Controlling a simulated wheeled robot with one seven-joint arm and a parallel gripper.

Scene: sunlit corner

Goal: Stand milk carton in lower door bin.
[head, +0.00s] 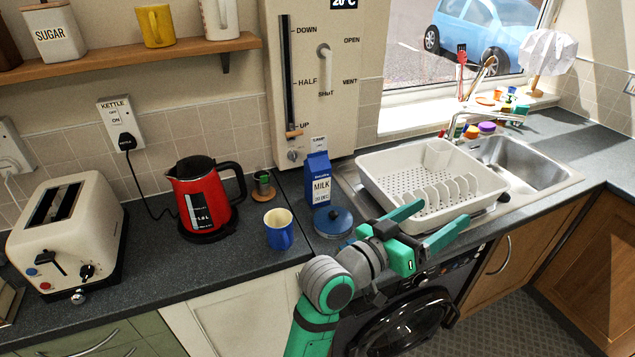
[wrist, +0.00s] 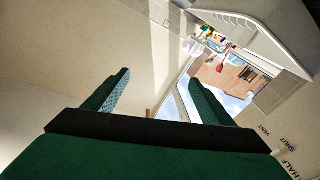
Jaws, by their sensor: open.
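The milk carton (head: 319,182) is blue and white, marked MILK. It stands upright on the dark worktop at the back, left of the dish rack, just behind a blue round lid or pan. My gripper (head: 447,211) is open and empty in front of the dish rack, to the right of the carton and apart from it. Its two green fingers also show in the wrist view (wrist: 158,77), with nothing between them. The wrist view does not show the carton. No fridge door or lower door bin is in view.
A blue mug (head: 279,229), a blue round lidded thing (head: 333,222) and a red kettle (head: 203,197) stand near the carton. The white dish rack (head: 385,181) is behind my gripper, beside the sink (head: 530,163). A toaster (head: 68,232) stands far left.

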